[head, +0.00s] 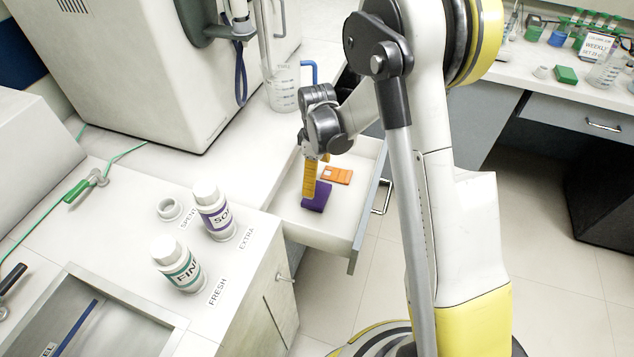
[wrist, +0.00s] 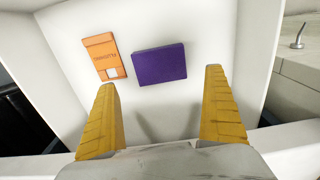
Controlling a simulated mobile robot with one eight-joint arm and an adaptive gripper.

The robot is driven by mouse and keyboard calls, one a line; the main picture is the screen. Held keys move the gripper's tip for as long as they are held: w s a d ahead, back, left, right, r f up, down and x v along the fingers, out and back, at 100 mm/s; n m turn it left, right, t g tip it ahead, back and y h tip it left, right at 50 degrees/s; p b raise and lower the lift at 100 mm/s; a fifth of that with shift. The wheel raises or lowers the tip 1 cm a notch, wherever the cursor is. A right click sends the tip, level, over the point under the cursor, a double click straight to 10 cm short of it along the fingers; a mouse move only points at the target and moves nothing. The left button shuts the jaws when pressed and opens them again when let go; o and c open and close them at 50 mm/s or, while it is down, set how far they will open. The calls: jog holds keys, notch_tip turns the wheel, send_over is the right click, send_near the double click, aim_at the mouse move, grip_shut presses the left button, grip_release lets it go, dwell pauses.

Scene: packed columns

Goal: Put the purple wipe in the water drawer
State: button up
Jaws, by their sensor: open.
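The purple wipe (head: 318,197) is a flat folded piece lying on the floor of a pulled-out white drawer (head: 320,234). No label on this drawer can be read. My gripper (head: 311,194) hangs over the drawer, fingers pointing down. In the wrist view the purple wipe (wrist: 160,64) lies flat, just beyond the gap between the two yellow fingers (wrist: 160,78). The fingers are wide apart with nothing between them. In the head view a finger covers part of the wipe, and I cannot tell how high the fingertips are above it.
An orange packet (head: 336,175) lies beside the wipe in the drawer. On the counter left of it stand two labelled bottles (head: 214,213) (head: 178,265) and a small empty ring (head: 170,210). A clear beaker (head: 284,88) stands behind. The drawer's front part is bare.

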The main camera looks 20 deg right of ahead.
jog(key=s+r+m+t, duration=0.25)
jog(key=s+r, duration=0.25)
jog(key=r, duration=0.5)
jog(key=s+r+m+t, duration=0.1)
jog(key=s+r+m, duration=0.25)
jog(key=r, duration=0.65)
jog(key=s+d+r+m+t, duration=0.1)
jog(key=s+r+m+t, duration=0.2)
jog(key=s, duration=1)
jog(key=shift+r+m+t+p, duration=0.35)
jog(key=shift+r+m+p, duration=0.1)
jog(key=shift+r+m, duration=0.4)
jog(key=shift+s+d+f, duration=0.1)
jog(key=shift+d+f, duration=0.05)
